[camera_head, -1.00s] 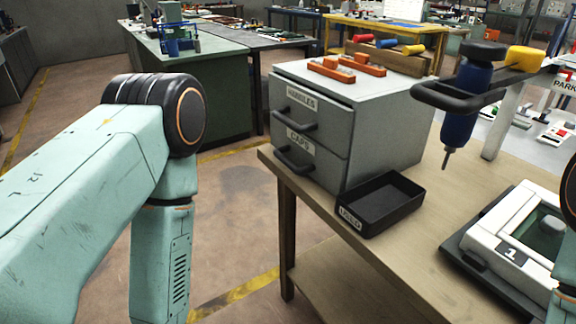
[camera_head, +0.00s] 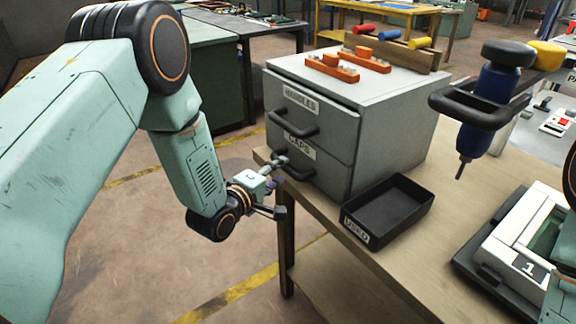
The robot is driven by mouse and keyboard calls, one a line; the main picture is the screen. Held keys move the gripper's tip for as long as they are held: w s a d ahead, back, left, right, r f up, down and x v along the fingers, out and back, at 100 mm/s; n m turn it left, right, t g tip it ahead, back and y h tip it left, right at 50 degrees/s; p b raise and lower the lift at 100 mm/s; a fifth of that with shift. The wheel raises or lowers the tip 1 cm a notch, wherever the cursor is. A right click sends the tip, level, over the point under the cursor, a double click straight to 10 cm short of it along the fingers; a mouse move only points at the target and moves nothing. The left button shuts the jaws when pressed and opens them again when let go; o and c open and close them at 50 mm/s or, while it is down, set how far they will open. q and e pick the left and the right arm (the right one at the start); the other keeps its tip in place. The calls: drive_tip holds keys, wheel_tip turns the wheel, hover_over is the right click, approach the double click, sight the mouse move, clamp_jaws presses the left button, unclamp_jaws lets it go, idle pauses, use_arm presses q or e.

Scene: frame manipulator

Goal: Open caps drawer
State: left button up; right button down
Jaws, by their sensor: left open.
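A grey two-drawer cabinet (camera_head: 385,130) stands on the wooden workbench. Its upper drawer is labelled HANDLES (camera_head: 301,101). Its lower drawer, labelled CAPS (camera_head: 299,145), is shut and has a dark bar handle (camera_head: 296,171). My left gripper (camera_head: 282,186) is open and empty, just left of the CAPS handle at about its height. One finger is close to the left end of the handle; I cannot tell whether they touch. My right gripper is not in view.
A black USED tray (camera_head: 388,212) sits right of the cabinet on the workbench (camera_head: 390,262). A blue tool (camera_head: 490,110) hangs above the bench. A white framed unit (camera_head: 520,245) is at the right. Orange holders (camera_head: 332,68) lie on the cabinet. Floor left of the bench is clear.

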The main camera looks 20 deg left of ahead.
sight(285, 166)
use_arm(q)
drive_tip(key=x, duration=0.5)
drive_tip(key=shift+f, duration=0.1)
drive_tip(key=shift+s+a, duration=0.1)
drive_tip(key=shift+a, duration=0.35)
drive_tip(key=shift+c, duration=0.8)
drive_tip(key=shift+d, duration=0.3)
drive_tip(key=c, duration=0.4)
drive_tip(key=shift+a, duration=0.2)
clamp_jaws()
